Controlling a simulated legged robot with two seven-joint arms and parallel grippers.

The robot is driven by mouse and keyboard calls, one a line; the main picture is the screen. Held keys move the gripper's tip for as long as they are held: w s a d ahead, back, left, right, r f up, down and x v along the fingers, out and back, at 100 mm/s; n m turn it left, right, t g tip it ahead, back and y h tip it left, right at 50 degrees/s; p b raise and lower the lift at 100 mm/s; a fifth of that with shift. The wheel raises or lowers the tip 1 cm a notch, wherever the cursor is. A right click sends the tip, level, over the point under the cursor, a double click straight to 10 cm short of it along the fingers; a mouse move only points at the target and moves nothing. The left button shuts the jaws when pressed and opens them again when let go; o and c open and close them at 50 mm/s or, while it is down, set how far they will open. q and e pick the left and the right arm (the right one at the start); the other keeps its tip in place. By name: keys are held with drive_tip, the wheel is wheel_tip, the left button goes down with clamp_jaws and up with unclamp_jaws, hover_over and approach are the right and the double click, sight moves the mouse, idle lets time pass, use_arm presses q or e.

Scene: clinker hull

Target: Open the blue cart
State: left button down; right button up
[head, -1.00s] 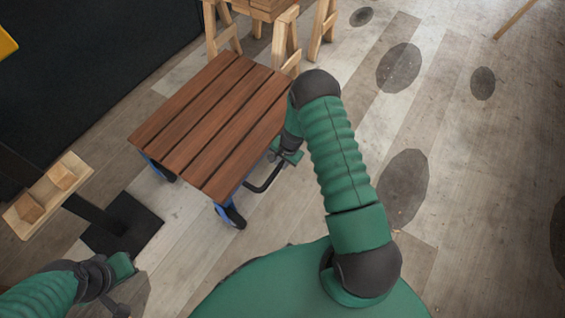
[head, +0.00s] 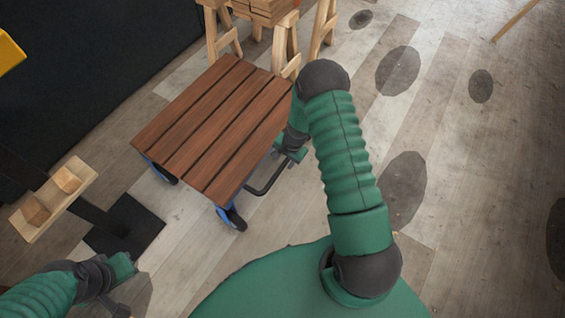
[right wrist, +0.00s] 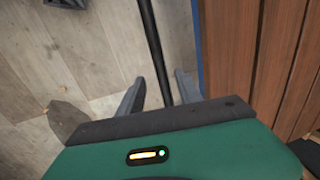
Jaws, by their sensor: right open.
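The blue cart (head: 215,125) has a reddish-brown slatted wooden top on a blue frame with dark wheels. A black bar handle (head: 267,184) sticks out from its right side. My right gripper (head: 287,157) is at this handle, partly hidden by my own arm in the head view. In the right wrist view, the open fingers of the right gripper (right wrist: 159,92) stand on either side of the black handle bar (right wrist: 152,45), with the cart's slats (right wrist: 262,60) to the right. My left gripper (head: 118,280) is at the lower left, away from the cart; its jaws are unclear.
A wooden stand (head: 43,205) with two blocks, on a black base (head: 140,228), is left of the cart. Wooden trestles (head: 290,45) holding timber stand just behind the cart. A dark wall or panel (head: 75,65) is at the left. The floor (head: 475,190) at right is clear.

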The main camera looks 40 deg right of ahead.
wheel_tip(320, 180, up, 11)
drive_tip(key=s+p, duration=0.2)
drive_tip(key=p, duration=0.1)
drive_tip(key=shift+d, duration=0.35)
drive_tip(key=shift+f, duration=0.1)
drive_tip(key=s+a+r+n, duration=0.5)
drive_tip(key=a+r+n, duration=0.2)
drive_tip(key=a+r, duration=0.15)
drive_tip(key=s+a+r+n, duration=0.6)
drive_tip(key=a+r+n, duration=0.15)
drive_tip(key=r, duration=0.25)
wheel_tip(320, 180, up, 25)
drive_tip(key=p, duration=2.5)
drive_tip(key=shift+a+f+t+h, duration=0.15)
drive_tip(key=shift+a+t+h, duration=0.15)
drive_tip(key=shift+h, duration=0.1)
drive_tip(key=shift+s+m, duration=0.1)
drive_tip(key=shift+m, duration=0.15)
